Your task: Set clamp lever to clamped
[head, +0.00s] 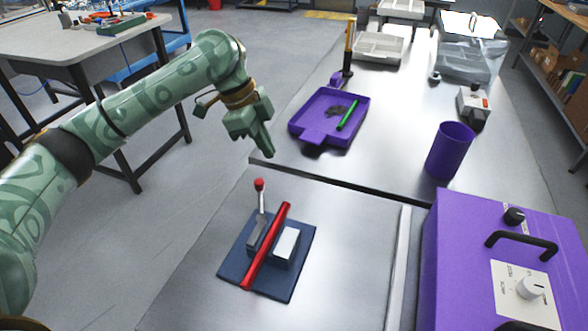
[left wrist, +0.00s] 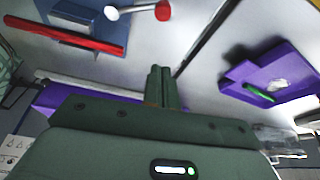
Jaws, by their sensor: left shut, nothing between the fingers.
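The clamp lever (head: 261,197) is a thin silver rod with a red ball knob, and it stands roughly upright in the head view. It rises from a grey bracket on a dark blue base plate (head: 287,287). A red bar (head: 268,245) lies slantwise across the plate, beside a white-topped block (head: 286,242). In the left wrist view the lever (left wrist: 135,9) and red bar (left wrist: 60,38) show at upper left. My left gripper (head: 268,150) is shut and empty, above and behind the lever and apart from it; its closed fingers (left wrist: 162,75) also show in the left wrist view. My right gripper is out of view.
A purple tray (head: 309,134) with a green stick (head: 348,115) lies behind the clamp. A purple cup (head: 450,151) stands to the right. A large purple box (head: 465,250) with a handle and dial fills the right front. Bare metal tabletop surrounds the base plate.

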